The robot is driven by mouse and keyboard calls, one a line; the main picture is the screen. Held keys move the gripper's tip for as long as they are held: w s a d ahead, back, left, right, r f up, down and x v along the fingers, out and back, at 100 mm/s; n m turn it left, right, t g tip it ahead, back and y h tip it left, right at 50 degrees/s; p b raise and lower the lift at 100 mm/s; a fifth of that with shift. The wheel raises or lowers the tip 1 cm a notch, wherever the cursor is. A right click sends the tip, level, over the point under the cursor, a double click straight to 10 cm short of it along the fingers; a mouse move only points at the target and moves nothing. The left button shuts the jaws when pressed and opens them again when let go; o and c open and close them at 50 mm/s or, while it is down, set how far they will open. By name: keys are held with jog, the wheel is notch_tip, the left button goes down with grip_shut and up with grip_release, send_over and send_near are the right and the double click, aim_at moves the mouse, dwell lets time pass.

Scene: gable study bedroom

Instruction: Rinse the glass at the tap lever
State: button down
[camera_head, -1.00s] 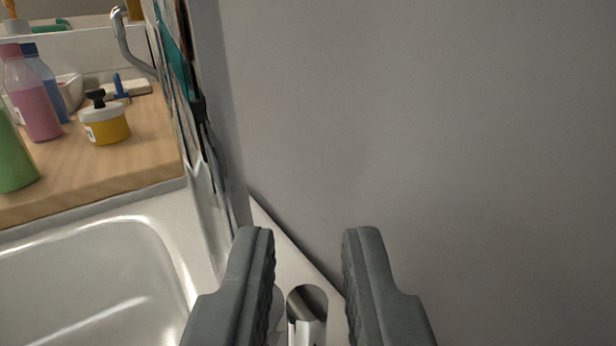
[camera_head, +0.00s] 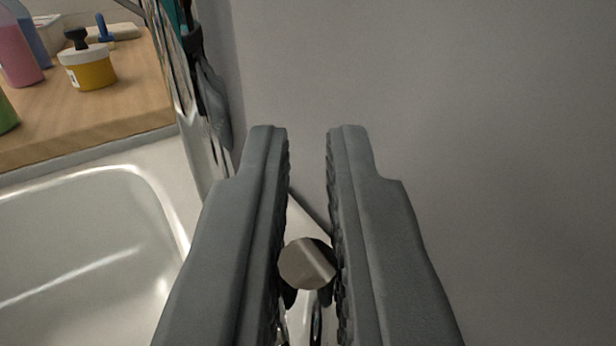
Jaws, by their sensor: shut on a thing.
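My gripper (camera_head: 308,140) reaches forward in the lower middle of the view. Its two grey jaws are closed on the tap lever (camera_head: 306,264), a short shiny metal piece with a rounded end. The lever sits well back between the jaws, above the white sink rim, and its lower part is mostly hidden by them. No glass can be made out in this view.
A white sink basin (camera_head: 85,255) lies at the left. Behind it a wooden counter (camera_head: 130,105) holds a yellow tub (camera_head: 87,70) and a pink bottle (camera_head: 17,50). A reflective upright panel (camera_head: 190,95) stands left of my gripper. A plain grey wall (camera_head: 480,120) fills the right.

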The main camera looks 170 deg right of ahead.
jog(key=shift+w+d+n+g, duration=0.3)
jog(key=shift+n, duration=0.1)
jog(key=c, duration=1.8)
grip_release()
jog(key=shift+w, duration=0.15)
jog(key=w, duration=0.5)
jog(key=w+a+f, duration=0.1)
jog(key=w, duration=0.5)
jog(key=w+a, duration=0.1)
jog(key=w, duration=0.5)
jog(key=shift+a+f, duration=0.1)
jog(key=shift+f, duration=0.05)
grip_shut()
